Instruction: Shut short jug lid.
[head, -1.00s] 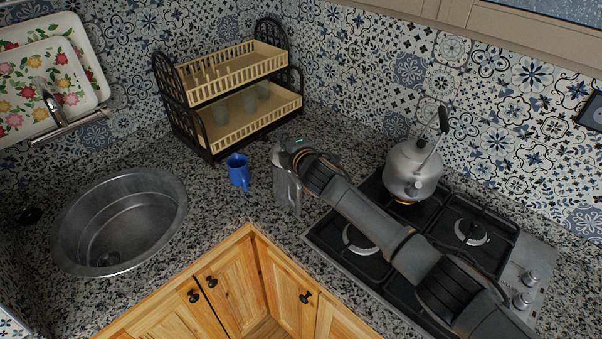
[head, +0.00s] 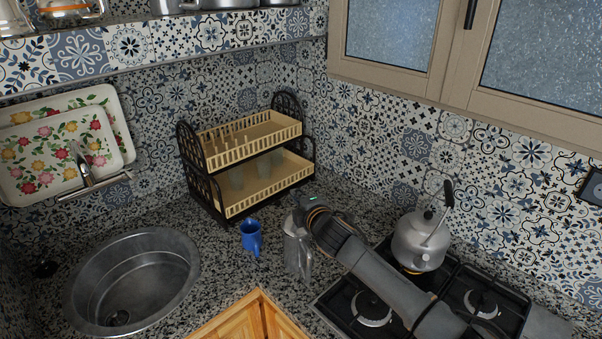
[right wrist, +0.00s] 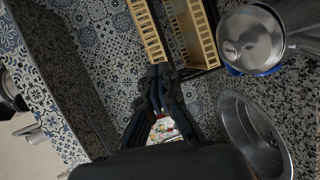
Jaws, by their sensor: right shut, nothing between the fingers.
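The short jug (head: 297,258) is a grey, shiny vessel on the granite counter, between the blue mug and the hob. My right gripper (right wrist: 158,75) is shut and empty. In the head view the end of my right arm covers part of the jug's top, and the fingertips are hidden. In the right wrist view a shiny round metal vessel, apparently the jug (right wrist: 250,38), stands to the right of the fingers, apart from them. I cannot tell how far its lid is open. My left gripper is not in view.
A blue mug (head: 251,236) stands just left of the jug. Behind is a two-tier dish rack (head: 262,190). A kettle (head: 420,240) sits on the hob (head: 345,310) at right. A round sink (head: 130,285) is at left. Bare counter lies between sink and mug.

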